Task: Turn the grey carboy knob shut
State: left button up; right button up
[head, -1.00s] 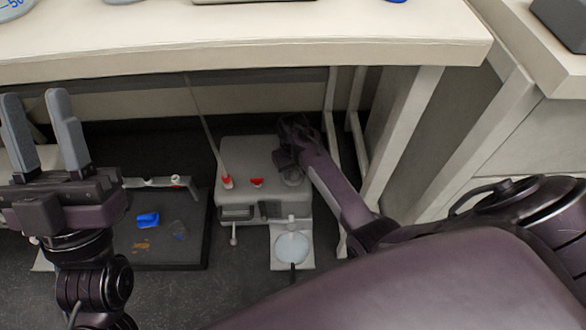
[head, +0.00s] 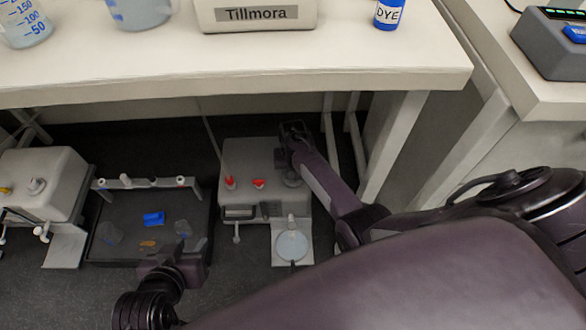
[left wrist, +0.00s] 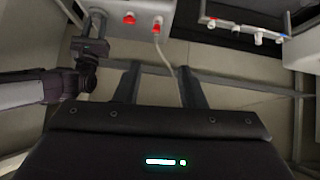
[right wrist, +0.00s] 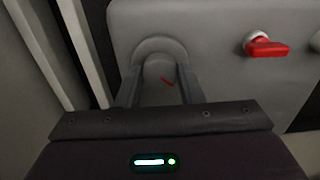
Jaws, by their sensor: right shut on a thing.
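The carboy (head: 240,203) is a grey box on the floor under the bench. Its grey knob (right wrist: 152,72), with a thin red mark, is at the rounded end of the top in the right wrist view. My right gripper (right wrist: 162,84) is shut on this knob, one finger on each side. In the head view my right gripper (head: 292,150) is over the carboy's right part, and its arm partly hides that end. My left gripper (left wrist: 161,82) is open and empty. In the head view its body (head: 172,268) is low, in front of the dark tray, with the fingers not clear.
A red tap handle (right wrist: 268,48) is beside the knob. The carboy's top carries red fittings (head: 258,184) and a thin tube. A dark tray (head: 100,250) with small pieces lies left, then a second carboy (head: 50,165). Bench edge (head: 230,88) overhangs; a bench leg (head: 392,140) stands right.

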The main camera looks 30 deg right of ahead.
jog(key=shift+r+m+p, duration=0.15)
jog(key=shift+m+p, duration=0.15)
jog(key=shift+m, duration=0.3)
jog(key=shift+m+p, duration=0.6)
jog(key=shift+m, duration=1.4)
pick_arm(q)
jog(key=s+a+f+g+y+p, duration=0.1)
jog(key=s+a+f+g+y, duration=0.1)
jog(key=s+a+f+g, duration=0.1)
jog(key=shift+s+a+f+g, duration=0.15)
jog(key=shift+s+a+g, duration=0.45)
jog(key=shift+s, duration=0.55)
pick_arm(e)
jog(key=shift+m, duration=1.9)
jog(key=o, duration=1)
